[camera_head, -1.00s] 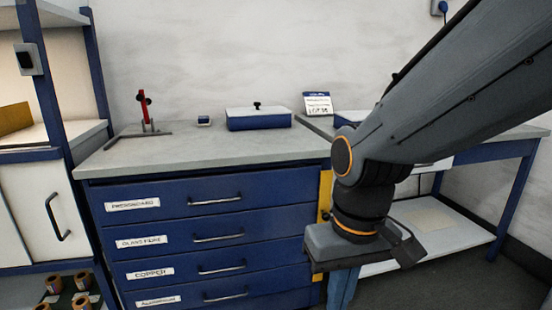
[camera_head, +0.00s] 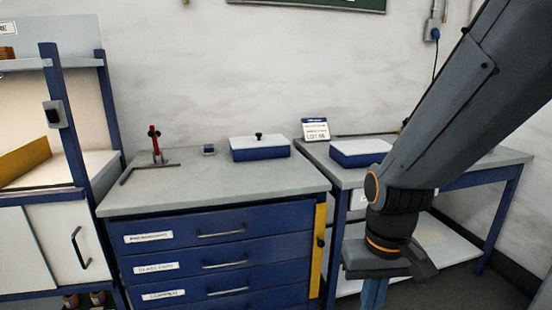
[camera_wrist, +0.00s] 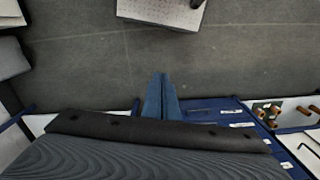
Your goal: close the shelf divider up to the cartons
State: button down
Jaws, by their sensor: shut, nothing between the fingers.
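A blue-framed shelf unit (camera_head: 68,125) stands at the left edge of the head view. A flat tan-yellow piece (camera_head: 25,158) stands on its middle board, cut off by the picture's edge; I cannot tell whether it is a carton or the divider. A small brown piece (camera_head: 7,53) shows on the upper board, also cut off. No divider can be made out for certain. My gripper (camera_head: 374,294) points down in front of the benches, far right of the shelf. Its blue fingers are together and empty in the wrist view (camera_wrist: 161,97).
A blue drawer cabinet (camera_head: 215,235) stands between the shelf and my gripper. On its top are a red-posted stand (camera_head: 155,145) and a lidded blue box (camera_head: 260,148). A side table (camera_head: 505,158) stands at right. Grey floor (camera_wrist: 90,60) is open in the wrist view.

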aim_at(15, 164)
jog(key=u, duration=1.95)
